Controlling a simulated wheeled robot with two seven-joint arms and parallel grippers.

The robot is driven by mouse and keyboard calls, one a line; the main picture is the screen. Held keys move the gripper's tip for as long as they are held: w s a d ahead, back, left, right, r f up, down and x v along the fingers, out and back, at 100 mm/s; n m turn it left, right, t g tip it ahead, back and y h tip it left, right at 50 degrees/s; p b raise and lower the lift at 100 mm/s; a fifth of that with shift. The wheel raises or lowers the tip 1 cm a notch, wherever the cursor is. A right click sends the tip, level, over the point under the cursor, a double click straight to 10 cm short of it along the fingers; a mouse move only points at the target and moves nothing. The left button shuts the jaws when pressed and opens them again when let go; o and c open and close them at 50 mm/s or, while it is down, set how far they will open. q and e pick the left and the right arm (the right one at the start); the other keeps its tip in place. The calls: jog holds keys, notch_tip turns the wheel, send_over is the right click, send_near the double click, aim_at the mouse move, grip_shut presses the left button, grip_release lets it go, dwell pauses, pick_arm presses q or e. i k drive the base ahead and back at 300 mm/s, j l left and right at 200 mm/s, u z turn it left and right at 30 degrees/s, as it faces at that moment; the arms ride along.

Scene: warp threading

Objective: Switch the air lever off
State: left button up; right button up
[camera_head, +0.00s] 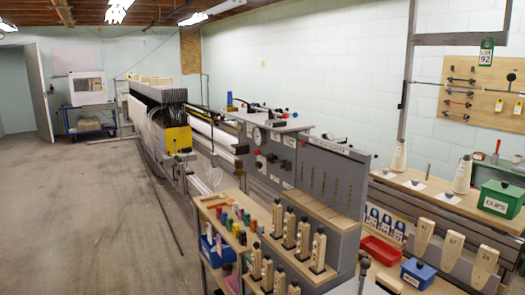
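A grey control cabinet (268,170) stands near the middle of the view. Its front carries a round white gauge (257,136), a small red knob (257,152) and several dark knobs (272,158). Small dark and red-tipped handles (284,115) stand on its top. The parts are too small to tell which one is the air lever or how it is set. Neither of my grippers shows in the view.
A long loom (160,112) with a yellow panel (177,139) stands behind the cabinet. A wooden rack (210,205) of handled tools is in front. A bench with a green box (502,198) and a red tray (380,250) is at right. The floor (80,220) at left is clear.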

aim_at(257, 152)
jog(key=i+j+z, duration=0.1)
jog(key=i+j, duration=0.25)
jog(key=i+j+z, duration=0.1)
jog(key=i+j, duration=0.25)
jog(key=j, duration=0.25)
jog(key=i+j+z, duration=0.1)
jog(key=i+j, duration=0.25)
jog(key=j, duration=0.15)
jog(key=i+j+z, duration=0.1)
jog(key=i+j, duration=0.2)
jog(key=j, duration=0.25)
jog(key=i+j, duration=0.3)
jog(key=j, duration=0.25)
jog(key=i+j+z, duration=0.15)
jog(key=i+j, duration=0.15)
jog(key=j, duration=0.25)
jog(key=i+j+z, duration=0.1)
jog(key=i+j, duration=0.15)
jog(key=j, duration=0.35)
jog(key=i+j+z, duration=0.1)
jog(key=i+j, duration=0.15)
jog(key=j, duration=0.4)
